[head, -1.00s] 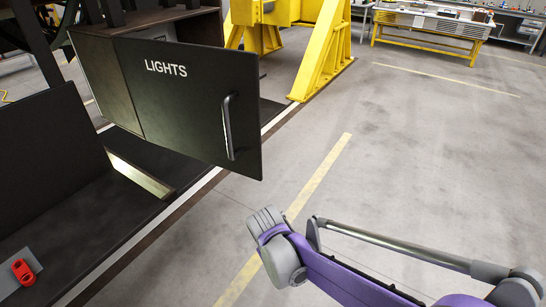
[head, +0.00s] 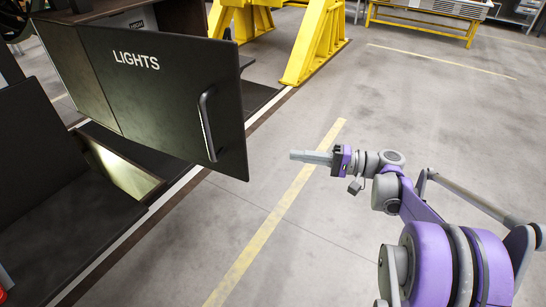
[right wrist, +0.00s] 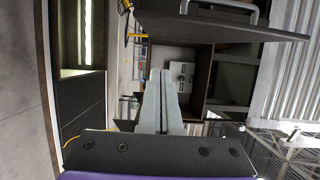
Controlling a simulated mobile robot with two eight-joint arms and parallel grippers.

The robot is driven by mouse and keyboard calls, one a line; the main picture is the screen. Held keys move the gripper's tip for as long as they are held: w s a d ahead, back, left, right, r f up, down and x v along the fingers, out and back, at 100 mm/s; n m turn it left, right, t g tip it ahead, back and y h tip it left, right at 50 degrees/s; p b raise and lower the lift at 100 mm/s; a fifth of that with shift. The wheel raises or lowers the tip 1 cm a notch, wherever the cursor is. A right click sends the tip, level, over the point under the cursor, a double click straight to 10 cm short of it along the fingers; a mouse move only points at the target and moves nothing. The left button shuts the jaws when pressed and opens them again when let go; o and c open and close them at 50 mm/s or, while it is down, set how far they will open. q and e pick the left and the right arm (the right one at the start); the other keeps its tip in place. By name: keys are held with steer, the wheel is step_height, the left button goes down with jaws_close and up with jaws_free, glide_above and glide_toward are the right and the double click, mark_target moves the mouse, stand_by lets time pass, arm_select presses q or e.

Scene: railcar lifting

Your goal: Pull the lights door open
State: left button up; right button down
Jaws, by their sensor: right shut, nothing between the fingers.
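The lights door (head: 165,100) is a dark panel with white "LIGHTS" lettering. It stands swung out from its dark cabinet (head: 73,75). Its upright bar handle (head: 207,125) is near the free edge. My right gripper (head: 294,155) is shut and empty, to the right of the door and apart from the handle. In the right wrist view its fingers (right wrist: 161,72) lie together. There the door (right wrist: 215,24) shows as a dark panel at the top with the handle (right wrist: 228,8), and a grey switch box (right wrist: 181,76) shows inside the cabinet. My left gripper is out of view.
A yellow stand (head: 318,42) is behind the door, and a yellow-framed workbench (head: 425,18) is at the back. A dark bench-like panel (head: 45,175) stands at the left. The grey floor (head: 440,120) right of the door is clear.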

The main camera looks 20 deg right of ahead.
steer(key=w+a+p, duration=0.1)
steer(key=w+a, duration=0.1)
steer(key=a, duration=0.9)
steer(key=shift+a+p, duration=0.15)
steer(key=shift+p, duration=0.25)
